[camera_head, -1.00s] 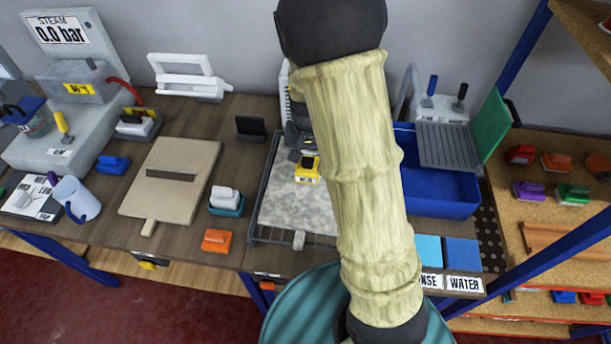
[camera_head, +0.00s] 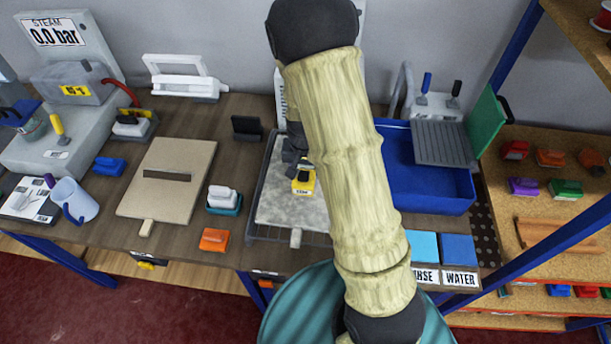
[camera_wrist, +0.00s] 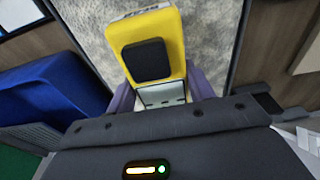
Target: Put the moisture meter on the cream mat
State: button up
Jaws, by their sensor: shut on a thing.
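The yellow moisture meter (camera_head: 304,182) has a dark pad on its face and a pale end. My gripper (camera_wrist: 165,93) is shut on it, with purple fingers on either side of its pale end in the wrist view, where the meter (camera_wrist: 172,28) points away from the palm. The meter is over a mottled grey mat (camera_head: 280,208); I cannot tell whether it touches it. The cream mat (camera_head: 190,157) lies flat on the bench to the left, with a dark bar across it and a tag at its near edge. My arm hides part of the grey mat.
A blue basin (camera_head: 430,190) with a ribbed grey rack stands to the right. Between the mats are a white-and-teal block (camera_head: 223,200), an orange block (camera_head: 214,240) and a black stand (camera_head: 247,128). A grey steam unit (camera_head: 60,130) and a pale blue jug (camera_head: 75,200) stand at the left.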

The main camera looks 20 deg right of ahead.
jog(key=shift+f+p, duration=0.3)
jog(key=shift+f, duration=1.75)
jog(key=shift+f, duration=0.15)
jog(key=o, duration=1.1)
jog(key=r, duration=0.4)
jog(key=s+r, duration=0.1)
jog(key=r, duration=0.7)
jog(key=shift+s+a+r+b, duration=0.15)
jog(key=shift+s+a+b, duration=0.05)
jog(key=shift+a+b, duration=0.15)
